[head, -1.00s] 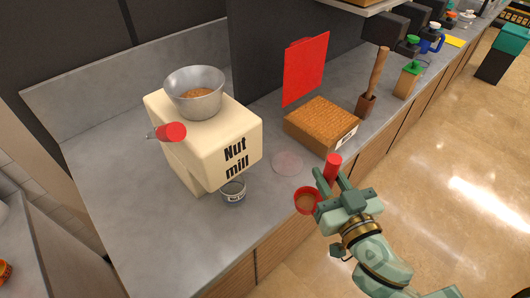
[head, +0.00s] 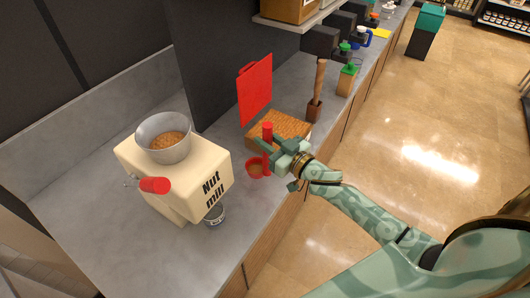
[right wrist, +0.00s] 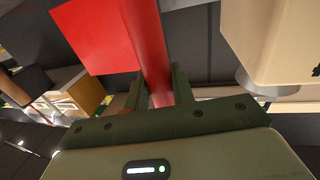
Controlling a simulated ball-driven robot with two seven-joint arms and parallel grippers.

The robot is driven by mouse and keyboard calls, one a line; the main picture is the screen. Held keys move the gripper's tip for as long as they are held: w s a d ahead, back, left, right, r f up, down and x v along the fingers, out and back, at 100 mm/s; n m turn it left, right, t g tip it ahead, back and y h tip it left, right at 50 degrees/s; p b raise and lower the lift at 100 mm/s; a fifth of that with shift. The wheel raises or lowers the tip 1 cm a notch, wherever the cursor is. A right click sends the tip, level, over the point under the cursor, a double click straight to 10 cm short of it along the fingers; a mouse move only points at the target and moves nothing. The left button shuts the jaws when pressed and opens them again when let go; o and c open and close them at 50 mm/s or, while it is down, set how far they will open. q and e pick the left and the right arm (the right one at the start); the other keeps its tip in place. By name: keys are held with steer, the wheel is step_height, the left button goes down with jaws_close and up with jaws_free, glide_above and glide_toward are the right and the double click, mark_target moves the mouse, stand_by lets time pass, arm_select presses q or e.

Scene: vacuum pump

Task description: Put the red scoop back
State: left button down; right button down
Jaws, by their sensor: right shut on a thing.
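My right gripper (head: 272,156) is shut on the upright handle of the red scoop (head: 267,132). The scoop's round bowl (head: 255,169) hangs at the lower end, with something tan inside it. The scoop is by the near left side of the wide box (head: 292,125) of brown granules; I cannot tell whether it touches the box or the counter. In the right wrist view the red handle (right wrist: 150,45) runs between the fingers. A red panel (head: 255,88) stands upright behind the box. My left gripper is not in view.
The cream nut mill (head: 180,180) with a metal hopper (head: 163,140) and red handle stands left. A small jar (head: 214,215) is at its base. A wooden tool in a holder (head: 316,105) stands right of the box. The counter's front edge is close by.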

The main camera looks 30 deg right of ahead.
steer(key=f, duration=0.1)
steer(key=w+f+b, duration=0.1)
steer(key=f, duration=0.1)
steer(key=f+b, duration=0.1)
steer(key=f, duration=0.1)
steer(key=shift+w+d+f, duration=0.15)
steer(key=shift+w+f, duration=0.05)
steer(key=shift+w, duration=0.2)
steer(key=shift+r, duration=0.15)
steer(key=c, duration=1.2)
jaws_free()
steer(key=shift+s, duration=0.25)
steer(key=v, duration=1.1)
steer(key=shift+s+d, duration=0.2)
steer(key=shift+s, duration=0.1)
